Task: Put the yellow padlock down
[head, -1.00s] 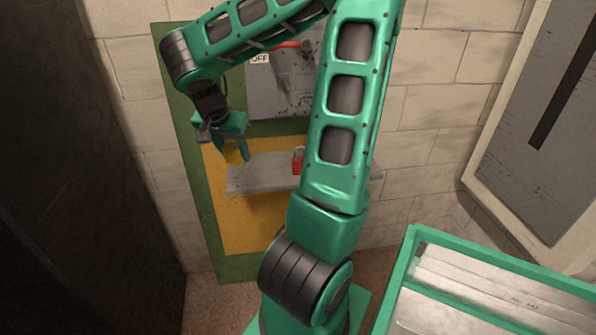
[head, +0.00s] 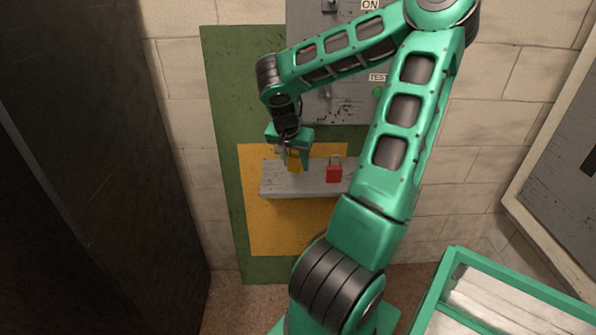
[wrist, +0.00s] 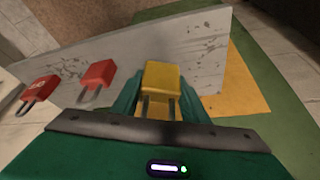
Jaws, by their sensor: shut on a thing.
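My gripper (head: 293,158) is shut on the yellow padlock (head: 295,164) above the left part of the grey shelf (head: 290,187). In the wrist view the yellow padlock (wrist: 162,78) sits between the two green fingers, body away from the camera and shackle toward it. I cannot tell whether it touches the shelf. A red padlock (head: 334,173) is on the shelf to its right in the head view. The wrist view shows that shelf (wrist: 195,55) with two red padlocks, one plain (wrist: 98,74) and one with lettering (wrist: 40,88).
A grey panel (head: 345,100) with ON and TEST labels is on the wall above the shelf. A green and yellow board (head: 225,130) is behind it. A dark cabinet (head: 90,170) stands at left. A green-rimmed tray (head: 450,262) is at lower right.

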